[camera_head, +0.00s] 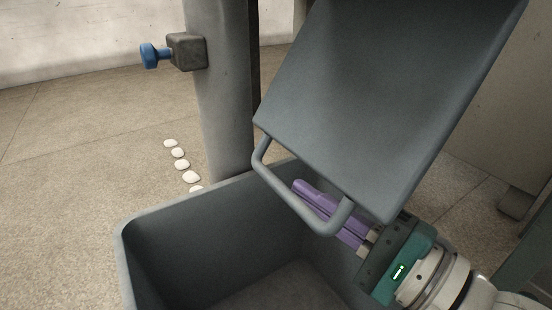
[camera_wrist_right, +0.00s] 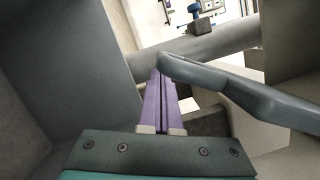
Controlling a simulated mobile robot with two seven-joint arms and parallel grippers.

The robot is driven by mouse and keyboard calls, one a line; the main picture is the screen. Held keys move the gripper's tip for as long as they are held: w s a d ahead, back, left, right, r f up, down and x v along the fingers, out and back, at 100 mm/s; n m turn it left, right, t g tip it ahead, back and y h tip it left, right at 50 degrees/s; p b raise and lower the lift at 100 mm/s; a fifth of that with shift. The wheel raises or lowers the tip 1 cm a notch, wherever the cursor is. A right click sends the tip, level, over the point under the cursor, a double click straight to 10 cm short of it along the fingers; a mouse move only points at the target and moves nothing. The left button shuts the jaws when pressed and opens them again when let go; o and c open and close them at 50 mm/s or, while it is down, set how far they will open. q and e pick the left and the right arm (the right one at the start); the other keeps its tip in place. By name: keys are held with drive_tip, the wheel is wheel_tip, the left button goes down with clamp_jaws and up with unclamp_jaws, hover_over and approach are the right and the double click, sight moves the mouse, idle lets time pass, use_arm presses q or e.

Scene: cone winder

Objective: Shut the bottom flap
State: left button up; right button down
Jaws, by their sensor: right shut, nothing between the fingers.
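The bottom flap (camera_head: 385,90) is a large grey panel that hangs open, tilted over a deep grey bin (camera_head: 150,225). Its bar handle (camera_head: 290,200) runs along the lower left edge and also shows in the right wrist view (camera_wrist_right: 220,82). My right gripper (camera_head: 299,187) has purple fingers pressed together with nothing between them. The fingers lie under the flap's lower edge and show through the handle's loop. In the right wrist view the fingers (camera_wrist_right: 160,82) point past the handle's end. Whether they touch the handle I cannot tell. My left gripper is out of view.
A grey post (camera_head: 222,100) with a blue knob (camera_head: 148,56) stands behind the bin, close to the flap's left edge. Several white round pieces (camera_head: 180,152) lie on the floor beside the post. Open floor spreads to the left.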

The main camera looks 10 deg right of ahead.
drive_tip(key=shift+a+r+p, duration=0.35)
drive_tip(key=shift+a+p, duration=0.05)
drive_tip(key=shift+a, duration=0.05)
drive_tip(key=s+a+r+m+t+h+p, duration=0.1)
drive_tip(key=s+a+r+m+p, duration=0.1)
drive_tip(key=a+r+m+p, duration=0.3)
drive_tip(key=s+a+r+m+t+h+p, duration=0.1)
drive_tip(key=a+r+m+p, duration=0.5)
drive_tip(key=r, duration=0.7)
drive_tip(key=shift+s+r+m+t+h+p, duration=0.25)
drive_tip(key=shift+s+m+t+p, duration=0.45)
drive_tip(key=shift+m, duration=0.6)
drive_tip(key=shift+w, duration=0.15)
drive_tip(key=shift+a, duration=0.1)
